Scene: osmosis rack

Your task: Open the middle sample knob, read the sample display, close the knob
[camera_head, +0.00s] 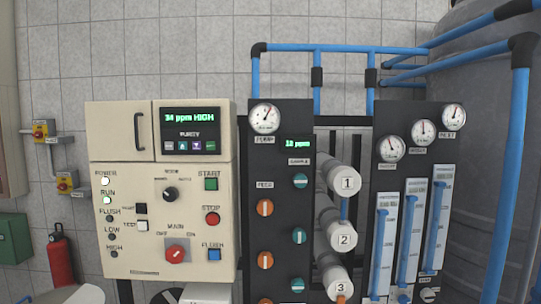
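The sample column on the dark panel (281,205) has three teal knobs, one above another: the top knob (300,181), the middle sample knob (299,236) and the bottom knob (298,284). My gripper's fingers do not show. Pale rounded parts at the bottom edge may be my arm, and nothing covers the middle knob.
Orange feed knobs (265,208) run left of the sample knobs. Numbered white tubes (343,235) stick out close on the right. A cream control box (165,220) stands left, its purity screen (190,118) reading 34 ppm HIGH. Gauges and blue flow meters (409,240) stand right.

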